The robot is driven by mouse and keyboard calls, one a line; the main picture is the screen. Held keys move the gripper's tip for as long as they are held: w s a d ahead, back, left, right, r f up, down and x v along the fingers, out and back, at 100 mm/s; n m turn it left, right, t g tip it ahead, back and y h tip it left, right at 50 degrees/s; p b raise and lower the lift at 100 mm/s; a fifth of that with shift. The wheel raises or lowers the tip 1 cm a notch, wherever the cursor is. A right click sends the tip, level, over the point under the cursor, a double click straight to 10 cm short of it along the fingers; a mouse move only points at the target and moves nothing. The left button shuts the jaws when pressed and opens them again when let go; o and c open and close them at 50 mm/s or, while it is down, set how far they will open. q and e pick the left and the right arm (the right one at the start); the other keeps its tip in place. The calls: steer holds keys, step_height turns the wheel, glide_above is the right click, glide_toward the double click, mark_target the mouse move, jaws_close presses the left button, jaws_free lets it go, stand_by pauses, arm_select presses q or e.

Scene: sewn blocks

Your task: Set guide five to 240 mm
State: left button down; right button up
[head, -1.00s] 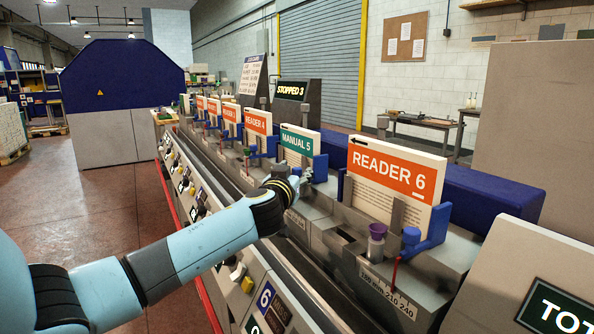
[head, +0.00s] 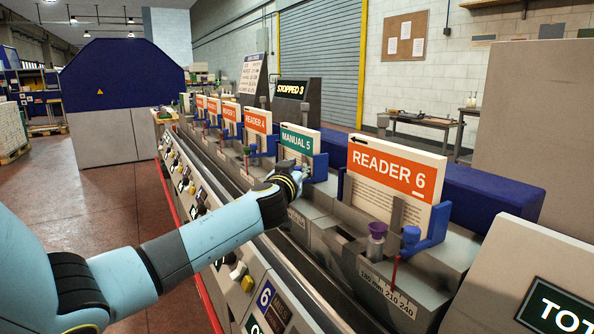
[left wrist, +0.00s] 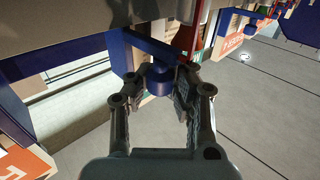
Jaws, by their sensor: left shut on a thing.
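The teal-headed MANUAL 5 card (head: 297,143) stands at station five, left of the READER 6 card in the head view. Its blue guide (head: 320,168) shows at the card's right edge. In the left wrist view the guide's blue round knob (left wrist: 158,80) sits between my two fingers, with a blue arm (left wrist: 152,45) leading from it. My left gripper (left wrist: 160,88) is shut on this knob; in the head view the gripper (head: 291,172) is partly hidden by my own wrist. My right gripper is not in view.
Station six, with its READER 6 card (head: 396,180), purple knob (head: 377,230), blue guide (head: 438,224) and scale (head: 388,292) marked 180 to 240, stands close on the right. More reader stations run back to the left. A sign reads STOPPED 3 (head: 291,90).

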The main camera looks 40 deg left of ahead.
arm_select(q)
steer(key=shift+w+d+f, duration=0.1)
steer(key=shift+w+f, duration=0.05)
steer(key=shift+f, duration=0.05)
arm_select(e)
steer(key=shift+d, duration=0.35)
arm_select(q)
steer(key=shift+d+f, duration=0.2)
steer(key=shift+d, duration=0.1)
steer(key=d, duration=0.1)
steer(key=s+d+b, duration=0.1)
steer(key=d, duration=0.2)
steer(key=shift+s+d+b, duration=0.3)
steer(key=shift+s+d, duration=0.05)
steer(key=shift+d, duration=0.05)
steer(key=shift+f, duration=0.1)
steer(key=c, duration=1.8)
jaws_free()
steer(key=o, duration=0.4)
steer(key=shift+s+r, duration=0.35)
steer(key=shift+s, duration=0.1)
steer(key=shift+o, duration=1.5)
steer(key=shift+w, duration=0.15)
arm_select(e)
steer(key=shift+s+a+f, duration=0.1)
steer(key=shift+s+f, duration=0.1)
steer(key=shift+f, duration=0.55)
